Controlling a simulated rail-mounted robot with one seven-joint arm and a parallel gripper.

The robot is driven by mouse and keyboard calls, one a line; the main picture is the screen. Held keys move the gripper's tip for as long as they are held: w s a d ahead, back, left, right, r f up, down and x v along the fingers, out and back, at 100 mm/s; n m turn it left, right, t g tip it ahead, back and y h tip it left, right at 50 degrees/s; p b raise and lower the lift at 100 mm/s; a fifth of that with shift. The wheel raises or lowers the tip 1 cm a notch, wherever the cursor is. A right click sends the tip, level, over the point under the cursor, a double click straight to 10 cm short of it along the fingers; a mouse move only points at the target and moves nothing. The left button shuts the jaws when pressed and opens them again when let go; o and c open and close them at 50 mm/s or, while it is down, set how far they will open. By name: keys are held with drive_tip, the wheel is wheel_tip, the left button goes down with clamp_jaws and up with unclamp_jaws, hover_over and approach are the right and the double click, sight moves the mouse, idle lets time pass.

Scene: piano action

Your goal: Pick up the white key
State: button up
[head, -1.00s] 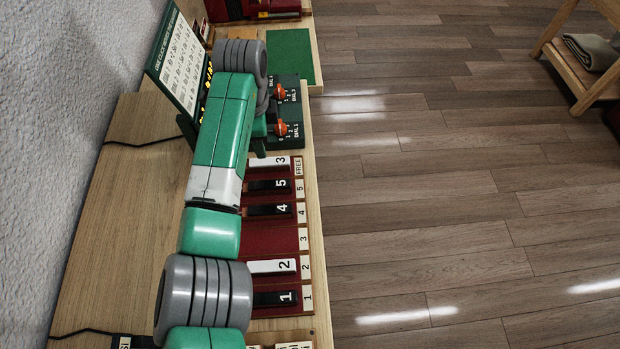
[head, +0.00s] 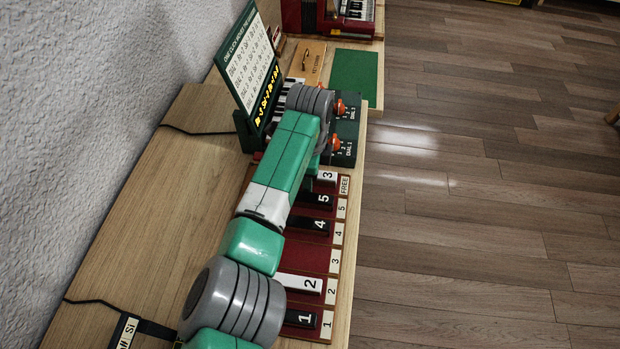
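A white key marked 3 (head: 327,177) lies in the FREE slot at the far end of the red key rack (head: 305,259). Its left part is hidden by my arm. Another white key, marked 2 (head: 300,283), lies in slot 2 near the close end. My gripper is at the far end of my green and grey arm, close to the white key 3. The wrist hides nearly all of it, and its fingers cannot be made out. I cannot tell whether it touches the key.
Black keys 5 (head: 318,198), 4 (head: 310,223) and 1 (head: 303,319) lie in the rack; slot 3 is bare. A dial box with orange knobs (head: 338,144) stands just beyond the rack. A tilted chart board (head: 247,75) stands back left.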

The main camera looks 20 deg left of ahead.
drive_tip(key=shift+r, duration=0.1)
clamp_jaws()
drive_tip(key=shift+r, duration=0.3)
drive_tip(key=r, duration=0.1)
drive_tip(key=r+p, duration=0.2)
drive_tip(key=shift+s+d+r, duration=0.1)
drive_tip(key=shift+s+r, duration=0.1)
drive_tip(key=shift+s, duration=0.05)
drive_tip(key=s+d+p, duration=0.1)
drive_tip(key=s+p, duration=0.1)
drive_tip(key=s, duration=0.2)
drive_tip(key=s+d+r+p, duration=0.1)
drive_tip(key=s+p, duration=0.1)
drive_tip(key=s, duration=0.3)
drive_tip(key=s+d+p, duration=0.2)
drive_tip(key=s, duration=0.3)
drive_tip(key=shift+s+r, duration=0.15)
drive_tip(key=shift+s, duration=0.05)
drive_tip(key=shift+s+d+p, duration=0.15)
drive_tip(key=shift+s+p, duration=0.05)
drive_tip(key=shift+p, duration=0.15)
